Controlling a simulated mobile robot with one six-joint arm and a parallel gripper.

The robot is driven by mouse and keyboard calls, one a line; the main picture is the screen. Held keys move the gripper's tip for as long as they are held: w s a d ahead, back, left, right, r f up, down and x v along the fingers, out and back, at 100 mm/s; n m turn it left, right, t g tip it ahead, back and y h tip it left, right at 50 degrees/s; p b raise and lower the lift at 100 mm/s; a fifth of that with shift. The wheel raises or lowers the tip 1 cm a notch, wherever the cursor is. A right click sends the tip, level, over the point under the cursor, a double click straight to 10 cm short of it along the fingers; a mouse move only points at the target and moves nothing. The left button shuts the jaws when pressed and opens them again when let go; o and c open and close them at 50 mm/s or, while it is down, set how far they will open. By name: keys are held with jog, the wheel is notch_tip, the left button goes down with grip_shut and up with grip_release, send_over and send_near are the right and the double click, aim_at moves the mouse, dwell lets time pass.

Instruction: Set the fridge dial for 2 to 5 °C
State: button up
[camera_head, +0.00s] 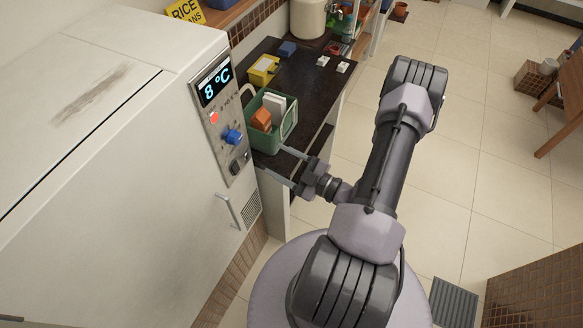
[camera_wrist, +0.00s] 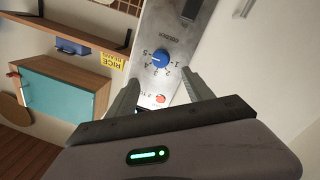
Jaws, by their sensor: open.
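The fridge (camera_head: 140,150) is the large white body at the left, with a grey control panel (camera_head: 218,125) on its edge. The panel's display (camera_head: 216,87) reads 8 °C. The blue dial (camera_head: 233,136) sits below the display; it also shows in the wrist view (camera_wrist: 160,58), with numbers from 1 to 5 printed around it. Its exact setting is hard to read. My gripper (camera_head: 281,168) is open and empty, to the right of the panel and apart from the dial. In the wrist view its two fingers (camera_wrist: 163,93) point towards the panel, the dial beyond their tips.
A green basket (camera_head: 272,140) with items stands on the dark counter (camera_head: 315,93) behind my gripper. A fridge handle (camera_head: 229,211) sticks out below the panel. The tiled floor at right is largely clear.

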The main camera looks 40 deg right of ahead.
jog(key=v, duration=0.4)
jog(key=shift+s, duration=0.15)
dwell(0.7)
jog(key=w+a+n+g+y+b, duration=0.2)
jog(key=a+n+g+y+b, duration=0.55)
jog(key=n, duration=0.75)
jog(key=s+a+m+g+h+b, duration=0.1)
jog(key=s+a+m+h+b, duration=0.1)
jog(key=a+m+b, duration=0.3)
jog(key=s+a+f+m+g+h+b, duration=0.1)
jog(key=s+a+m+h+b, duration=0.2)
jog(key=m+b, duration=0.6)
jog(key=s+a+f+m+g+h+b, duration=0.1)
jog(key=a+m+h+b, duration=0.4)
jog(key=m, duration=0.9)
jog(key=shift+s+a+m+g+b, duration=0.3)
jog(key=shift+s+a+g+b, duration=0.25)
jog(key=shift+s+a+b, duration=0.55)
